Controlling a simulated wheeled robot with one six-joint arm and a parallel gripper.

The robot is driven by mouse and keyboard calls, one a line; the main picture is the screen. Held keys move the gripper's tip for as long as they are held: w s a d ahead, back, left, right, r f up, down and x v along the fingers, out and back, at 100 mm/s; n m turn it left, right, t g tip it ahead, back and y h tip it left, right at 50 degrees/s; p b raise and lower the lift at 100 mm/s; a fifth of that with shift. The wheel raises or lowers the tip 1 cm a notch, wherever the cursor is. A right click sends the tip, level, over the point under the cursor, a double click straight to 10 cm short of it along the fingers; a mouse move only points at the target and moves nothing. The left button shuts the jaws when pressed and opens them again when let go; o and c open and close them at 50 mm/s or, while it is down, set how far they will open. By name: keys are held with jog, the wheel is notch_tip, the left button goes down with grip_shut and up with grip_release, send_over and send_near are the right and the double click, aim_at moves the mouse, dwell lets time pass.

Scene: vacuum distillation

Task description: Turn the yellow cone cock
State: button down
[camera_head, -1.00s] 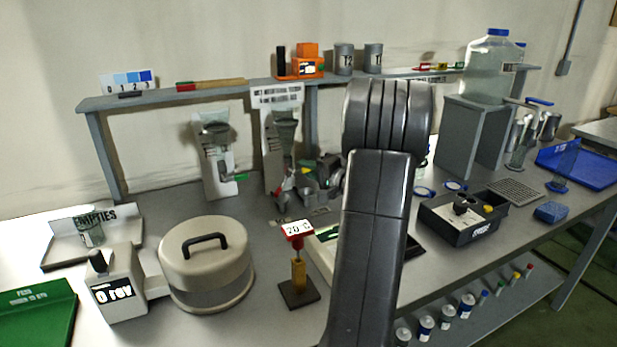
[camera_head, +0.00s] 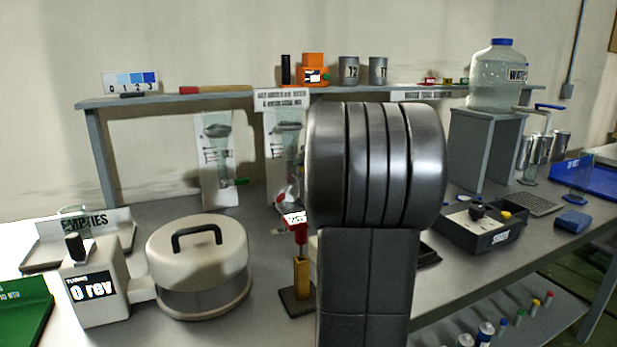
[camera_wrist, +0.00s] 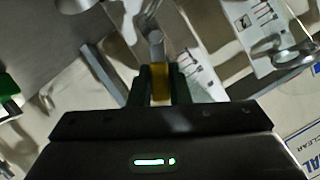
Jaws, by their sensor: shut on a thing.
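The yellow cone cock (camera_wrist: 160,85) shows in the wrist view as a small yellow piece between the fingers of my gripper (camera_wrist: 160,72). My gripper is shut on it. A grey metallic stem (camera_wrist: 156,44) runs on from just beyond the yellow piece. In the head view my own arm fills the middle and hides my gripper and the cock. How far the cock is turned cannot be told.
White back plates holding glassware (camera_head: 217,160) stand left of my arm, with a second labelled plate (camera_head: 281,110) beside it. A thermometer-like red and yellow stand (camera_head: 301,272), a round lidded vessel (camera_head: 198,258) and a black box with knobs (camera_head: 480,232) stand nearby.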

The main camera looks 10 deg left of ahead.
jog(key=shift+s+a+r+n+t+h+b, duration=0.1)
jog(key=shift+s+a+n+t+h+b, duration=0.15)
jog(key=shift+n, duration=0.25)
jog(key=shift+s+a+n+t+h+b, duration=0.1)
jog(key=shift+a+n+h+b, duration=0.1)
jog(key=shift+n+h+b, duration=0.25)
jog(key=shift+s+a+r+n+t+h+b, duration=0.1)
jog(key=shift+a+n+t+h+b, duration=0.1)
jog(key=shift+n, duration=0.35)
jog(key=c, duration=1.4)
grip_release()
jog(key=shift+o, duration=0.2)
jog(key=v, duration=1.3)
jog(key=shift+s+d+p, duration=0.2)
jog(key=shift+s+p, duration=0.15)
jog(key=shift+p, duration=0.1)
jog(key=shift+r, duration=0.1)
